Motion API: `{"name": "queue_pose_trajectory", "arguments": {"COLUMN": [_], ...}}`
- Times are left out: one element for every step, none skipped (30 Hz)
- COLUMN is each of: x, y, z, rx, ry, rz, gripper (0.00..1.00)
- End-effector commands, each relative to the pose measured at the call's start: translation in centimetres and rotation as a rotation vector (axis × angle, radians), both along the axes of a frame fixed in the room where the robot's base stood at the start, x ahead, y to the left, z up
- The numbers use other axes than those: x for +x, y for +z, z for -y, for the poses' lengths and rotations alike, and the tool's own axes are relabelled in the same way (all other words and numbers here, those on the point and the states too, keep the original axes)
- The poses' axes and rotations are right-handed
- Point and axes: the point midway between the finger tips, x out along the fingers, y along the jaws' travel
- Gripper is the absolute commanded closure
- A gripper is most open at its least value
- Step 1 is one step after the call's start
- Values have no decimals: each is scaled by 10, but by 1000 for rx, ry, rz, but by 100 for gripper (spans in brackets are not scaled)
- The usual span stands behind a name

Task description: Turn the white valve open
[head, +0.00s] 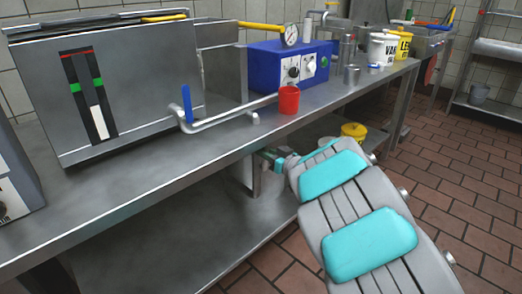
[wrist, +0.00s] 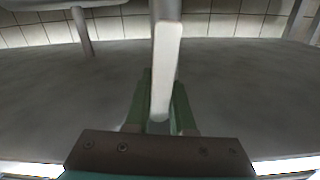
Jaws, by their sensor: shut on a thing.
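The white valve's handle (wrist: 166,60) is a long, pale lever standing upright in the middle of the wrist view. Its lower end is between the green fingers of my gripper (wrist: 159,112), which is shut on it. A grey pipe shows behind the handle. In the head view my gripper (head: 270,159) is small and reaches just below the front edge of the steel table. The white valve cannot be made out there.
The steel table (head: 140,172) carries a grey tank (head: 136,85), a pipe with a blue lever (head: 187,104), a red cup (head: 289,99) and a blue control box (head: 262,68). A lower shelf (head: 185,235) lies beneath. Tiled floor is open at the right.

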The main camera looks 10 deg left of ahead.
Motion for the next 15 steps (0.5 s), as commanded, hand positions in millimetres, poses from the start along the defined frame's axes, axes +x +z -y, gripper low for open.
{"name": "queue_pose_trajectory", "arguments": {"x": [-1,-2,-2,-2,-2,-2,-3,-3,-3,-3,-3,-3,-3,-3,-3], "y": [-4,-4,-3,-3,-3,-3,-3,-3,-3,-3,-3,-3,-3,-3,-3], "z": [-1,-1,-1,-1,-1,-1,-1,-2,-2,-2,-2,-2,-2,-2,-2], "rx": [-11,-16,-21,-23,-26,-27,-30,-30,-32,-32,-33,-33,-33,-32,-32], "ry": [2,2,2,2,2,2,1,2,1,1,1,1,1,1,1], "rz": [5,11,17,20,23,26,27,29,30,30,30,30,30,30,30], "gripper": [100,100,100,100,100,100,100,100,100,100,100,100,100,100,100]}}
